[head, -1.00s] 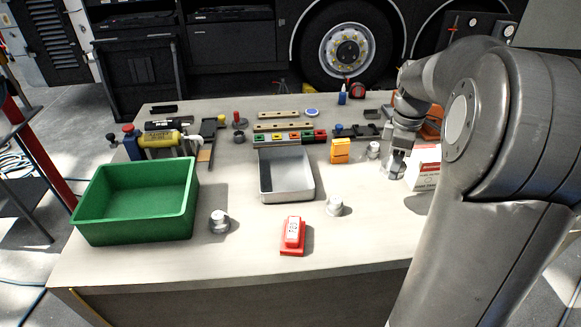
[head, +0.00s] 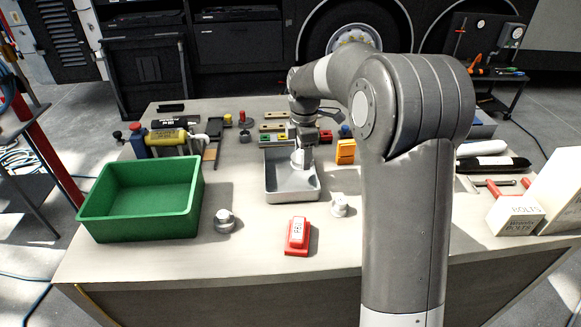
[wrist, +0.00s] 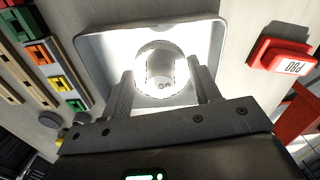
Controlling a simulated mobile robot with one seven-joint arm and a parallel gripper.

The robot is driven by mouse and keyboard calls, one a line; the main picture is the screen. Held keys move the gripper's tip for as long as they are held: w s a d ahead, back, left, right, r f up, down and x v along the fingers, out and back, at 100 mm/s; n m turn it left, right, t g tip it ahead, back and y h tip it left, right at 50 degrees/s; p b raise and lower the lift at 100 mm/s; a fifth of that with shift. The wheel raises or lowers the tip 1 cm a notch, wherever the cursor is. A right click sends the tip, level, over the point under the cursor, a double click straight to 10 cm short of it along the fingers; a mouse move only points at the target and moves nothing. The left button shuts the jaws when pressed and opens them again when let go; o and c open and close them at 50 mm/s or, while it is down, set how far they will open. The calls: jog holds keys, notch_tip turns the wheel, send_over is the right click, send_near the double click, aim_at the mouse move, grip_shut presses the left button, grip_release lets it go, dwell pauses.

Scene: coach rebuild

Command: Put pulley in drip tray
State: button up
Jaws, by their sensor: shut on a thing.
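The drip tray (head: 281,190) is a shallow grey metal pan in the middle of the table. It also shows in the wrist view (wrist: 98,52), under my gripper. My gripper (head: 301,154) is over the tray's far part, pointing down. In the wrist view its two fingers (wrist: 162,88) are on either side of a bright, round, stepped metal piece, the pulley (wrist: 160,66), and hold it. The pulley also shows pale below the gripper in the head view (head: 300,162). I cannot tell whether it touches the tray floor.
A green bin (head: 135,220) stands at the left. Two similar metal pieces stand on the table, one left (head: 225,220) and one right (head: 340,206) of a red block (head: 297,236). An orange block (head: 345,152) and coloured strips stand behind. White boxes (head: 513,215) are at the right.

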aim_at(290, 177)
jog(key=a+f, duration=0.1)
jog(key=w+a+f, duration=0.1)
jog(key=a, duration=0.1)
jog(key=shift+w+a, duration=0.1)
jog(key=shift+w, duration=0.05)
jog(key=shift+f, duration=2.1)
jog(key=o, duration=1.1)
jog(key=shift+f, duration=0.15)
